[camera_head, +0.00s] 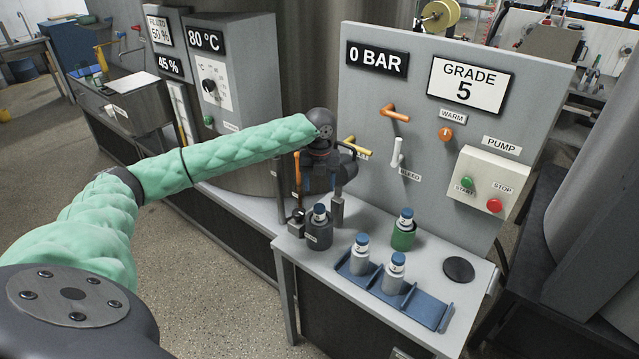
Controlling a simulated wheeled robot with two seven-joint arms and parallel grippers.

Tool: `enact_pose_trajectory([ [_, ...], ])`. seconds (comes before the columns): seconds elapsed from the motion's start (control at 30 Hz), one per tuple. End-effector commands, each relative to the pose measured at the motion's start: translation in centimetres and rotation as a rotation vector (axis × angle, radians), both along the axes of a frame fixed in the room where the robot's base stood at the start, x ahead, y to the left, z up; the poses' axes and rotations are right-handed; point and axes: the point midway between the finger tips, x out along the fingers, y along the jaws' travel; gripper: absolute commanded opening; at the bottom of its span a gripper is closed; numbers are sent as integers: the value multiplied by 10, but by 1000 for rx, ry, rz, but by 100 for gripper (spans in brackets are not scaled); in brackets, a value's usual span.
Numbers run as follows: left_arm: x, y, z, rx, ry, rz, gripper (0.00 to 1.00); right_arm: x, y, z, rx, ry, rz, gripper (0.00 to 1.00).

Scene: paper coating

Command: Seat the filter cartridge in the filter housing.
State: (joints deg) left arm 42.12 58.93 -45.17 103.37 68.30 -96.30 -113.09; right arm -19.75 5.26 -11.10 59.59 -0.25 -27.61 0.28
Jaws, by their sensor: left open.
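One (320,212) sits upright in a dark grey cylindrical holder (318,236), which looks like the filter housing. I cannot tell which is the task's cartridge, nor how deep the one in the grey holder sits. My left gripper (318,213) is open, its fingers pointing down on either side of that cartridge's cap. My right gripper is out of view.
The blue rack (432,311) has an empty right end. A black round disc (459,269) lies at the bench's right. Behind stands a grey panel (430,135) with an orange lever (395,113), a white lever (397,153) and a pump box (484,185); it reads 0 BAR.

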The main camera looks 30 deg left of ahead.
Motion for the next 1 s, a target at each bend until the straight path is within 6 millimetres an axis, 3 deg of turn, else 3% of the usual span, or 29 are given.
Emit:
enact_pose_trajectory([
  [0.3,0,0,22,1,1,0,55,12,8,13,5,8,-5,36],
  [1.0,0,0,23,0,1,0,55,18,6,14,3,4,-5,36],
])
